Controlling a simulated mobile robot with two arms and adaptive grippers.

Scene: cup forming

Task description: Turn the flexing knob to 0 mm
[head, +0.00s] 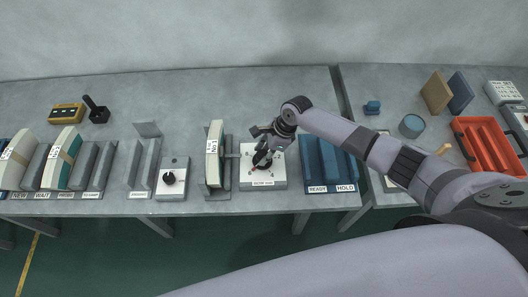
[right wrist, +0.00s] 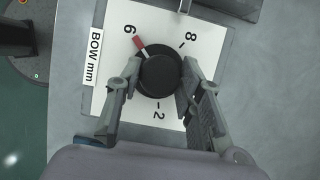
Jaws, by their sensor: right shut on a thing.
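The flexing knob is a round black knob (right wrist: 160,76) with a red pointer, on a white dial plate labelled "BOW mm". In the right wrist view the pointer aims at the 6; the 8 and 2 also show, and the 0 cannot be made out. My right gripper (right wrist: 159,80) is shut on the knob, one finger on each side. In the head view the white knob box (head: 278,175) stands near the table's front edge, and my right gripper (head: 263,159) reaches down over it, hiding most of the knob. My left gripper is not in view.
A second knob box (head: 172,191) stands to the left. A grey stand with a white-labelled cream block (head: 213,155) is close on the left, and a blue READY/HOLD rack (head: 331,181) close on the right. A red tray (head: 469,124) lies far right.

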